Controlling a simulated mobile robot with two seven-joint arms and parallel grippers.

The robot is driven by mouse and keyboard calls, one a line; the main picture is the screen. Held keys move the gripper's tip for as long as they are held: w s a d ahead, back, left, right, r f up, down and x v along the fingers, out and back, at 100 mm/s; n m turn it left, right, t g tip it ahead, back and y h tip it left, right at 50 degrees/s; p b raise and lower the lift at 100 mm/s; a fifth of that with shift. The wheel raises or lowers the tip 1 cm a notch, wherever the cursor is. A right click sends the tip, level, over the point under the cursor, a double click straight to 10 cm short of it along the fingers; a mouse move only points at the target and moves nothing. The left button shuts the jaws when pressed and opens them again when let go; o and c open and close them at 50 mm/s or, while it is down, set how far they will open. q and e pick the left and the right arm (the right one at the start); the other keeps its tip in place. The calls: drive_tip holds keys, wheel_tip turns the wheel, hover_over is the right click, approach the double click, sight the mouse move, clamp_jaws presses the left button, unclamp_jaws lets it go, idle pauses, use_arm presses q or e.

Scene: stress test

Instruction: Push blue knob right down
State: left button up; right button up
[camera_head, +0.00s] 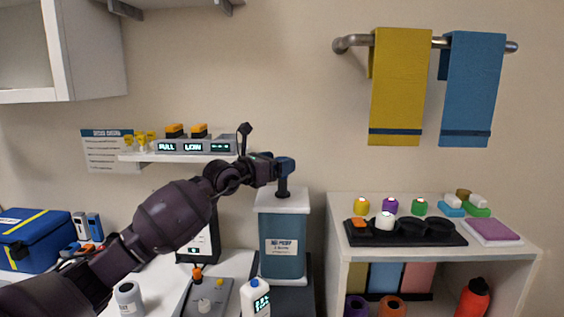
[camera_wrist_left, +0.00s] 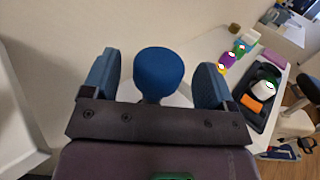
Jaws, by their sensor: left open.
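The blue knob (camera_wrist_left: 158,70) is round and shows between the two blue-padded fingers of my open left gripper (camera_wrist_left: 158,78) in the left wrist view. A gap shows on each side of it, so the fingers look apart from it. In the head view my left gripper (camera_head: 278,166) is at the top of the dark stem on the blue dispenser (camera_head: 281,225) with a white lid. The knob is mostly hidden by the fingers there, and I cannot tell it from their blue pads. The stem stands upright out of the lid. My right gripper is not in view.
A wall shelf (camera_head: 180,157) with small devices is left of the gripper. A grey control box (camera_head: 206,298) and a white bottle (camera_head: 255,298) stand in front of the dispenser. A white shelf unit (camera_head: 339,235) with a black tray (camera_head: 405,233) is to the right.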

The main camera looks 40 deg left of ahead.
use_arm(q)
drive_tip(key=v, duration=0.7)
drive_tip(key=shift+s, duration=0.2)
drive_tip(key=shift+s+a, duration=0.2)
drive_tip(key=shift+s, duration=0.45)
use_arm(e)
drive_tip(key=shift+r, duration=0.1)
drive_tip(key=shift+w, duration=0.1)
